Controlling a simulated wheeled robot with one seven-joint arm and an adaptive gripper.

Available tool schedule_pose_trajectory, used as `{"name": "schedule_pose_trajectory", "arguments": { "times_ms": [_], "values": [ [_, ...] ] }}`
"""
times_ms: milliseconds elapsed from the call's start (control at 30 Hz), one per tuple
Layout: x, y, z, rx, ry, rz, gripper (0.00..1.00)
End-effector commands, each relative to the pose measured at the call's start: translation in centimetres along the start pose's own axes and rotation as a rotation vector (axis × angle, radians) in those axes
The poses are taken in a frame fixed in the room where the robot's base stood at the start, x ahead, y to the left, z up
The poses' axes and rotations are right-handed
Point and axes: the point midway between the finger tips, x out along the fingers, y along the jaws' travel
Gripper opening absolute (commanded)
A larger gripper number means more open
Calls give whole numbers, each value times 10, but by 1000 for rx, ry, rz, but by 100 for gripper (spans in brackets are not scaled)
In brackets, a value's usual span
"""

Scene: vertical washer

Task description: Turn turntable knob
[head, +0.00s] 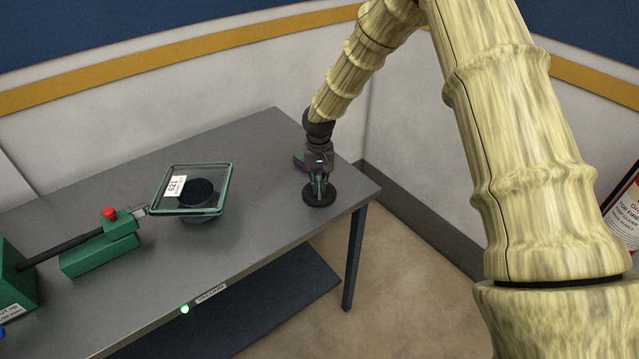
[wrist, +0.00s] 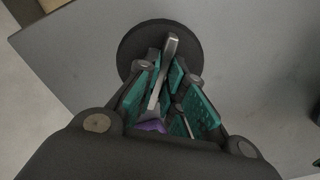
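A dark round turntable disc (head: 319,199) lies near the right end of the grey table, with a grey bar-shaped knob (wrist: 171,48) standing on it. My gripper (head: 318,185) points down over the disc. In the wrist view, its two teal-padded fingers (wrist: 165,72) flank the bar, one on each side and very near it. I cannot tell whether both pads touch the bar. The lower part of the bar is partly hidden by the fingers. A purple patch (wrist: 150,126) shows between the fingers.
A clear green-rimmed square tray (head: 212,171) sits over a dark round base left of my gripper. A green clamp with a red knob (head: 109,214) and a green box (head: 14,276) stand further left. The table's right edge is near.

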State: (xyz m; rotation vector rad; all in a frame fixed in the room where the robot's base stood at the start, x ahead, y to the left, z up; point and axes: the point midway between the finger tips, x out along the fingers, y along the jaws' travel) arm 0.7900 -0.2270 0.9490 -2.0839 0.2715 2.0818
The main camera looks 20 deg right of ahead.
Motion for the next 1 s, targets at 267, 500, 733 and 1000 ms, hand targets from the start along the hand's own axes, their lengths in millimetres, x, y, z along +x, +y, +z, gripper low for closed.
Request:
{"name": "schedule_pose_trajectory", "arguments": {
  "times_ms": [267, 500, 733, 1000],
  "values": [
    [0, 0, 0, -6, 0, 0, 0],
    [0, 0, 0, -81, 0, 0, 0],
    [1, 0, 0, -250, -1, 0, 0],
    [1, 1, 0, -505, -1, 0, 0]
  ]
}}
